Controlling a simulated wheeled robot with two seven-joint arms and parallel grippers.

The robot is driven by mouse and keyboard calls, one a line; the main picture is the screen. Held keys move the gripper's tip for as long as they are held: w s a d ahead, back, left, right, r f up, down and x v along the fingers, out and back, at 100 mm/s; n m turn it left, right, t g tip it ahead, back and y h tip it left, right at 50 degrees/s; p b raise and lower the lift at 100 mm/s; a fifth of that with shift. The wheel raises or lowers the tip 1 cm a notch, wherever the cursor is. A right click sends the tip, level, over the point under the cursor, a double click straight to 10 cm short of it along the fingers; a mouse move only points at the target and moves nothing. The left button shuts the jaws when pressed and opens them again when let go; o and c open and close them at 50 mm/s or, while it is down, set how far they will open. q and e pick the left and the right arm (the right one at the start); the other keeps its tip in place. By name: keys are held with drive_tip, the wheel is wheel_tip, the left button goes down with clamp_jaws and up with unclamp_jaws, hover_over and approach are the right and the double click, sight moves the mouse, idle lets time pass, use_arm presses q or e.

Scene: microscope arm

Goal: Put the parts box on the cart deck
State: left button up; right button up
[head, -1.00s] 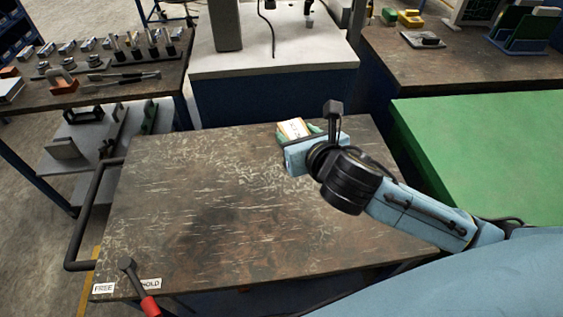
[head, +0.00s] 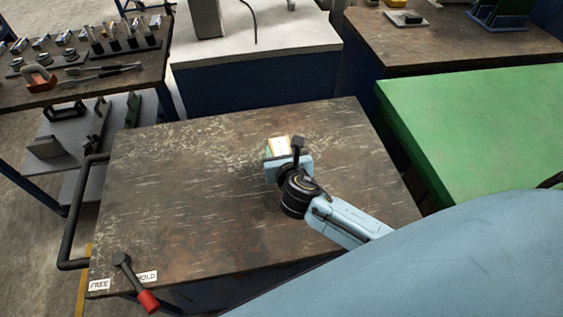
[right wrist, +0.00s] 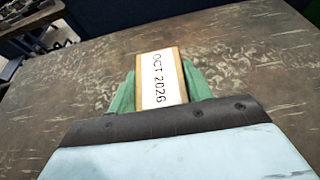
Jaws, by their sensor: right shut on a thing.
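The parts box (head: 279,145) is a small tan box with a white label on top. In the right wrist view the box (right wrist: 161,80) shows its label reading "OCT 2026". My right gripper (head: 277,152) is shut on it, with a green finger on each side in the right wrist view (right wrist: 161,90). The cart deck (head: 180,210) is a worn brown top with a handle at its left. The box is over the deck's middle; I cannot tell whether it touches the deck. My left gripper is not in view.
A red-tipped lever (head: 135,283) stands at the deck's front left beside FREE and HOLD labels. A green-topped table (head: 480,120) is at the right. A white-topped bench (head: 260,45) stands behind. A tool table (head: 80,75) is at the back left. Most of the deck is clear.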

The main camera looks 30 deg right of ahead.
wheel_tip(320, 180, down, 3)
drive_tip(key=shift+f+b, duration=0.2)
drive_tip(key=shift+b, duration=0.5)
drive_tip(key=shift+f, duration=0.1)
drive_tip(key=shift+f, duration=0.15)
drive_tip(key=o, duration=1.2)
drive_tip(key=p+v, duration=0.2)
drive_tip(key=v, duration=1)
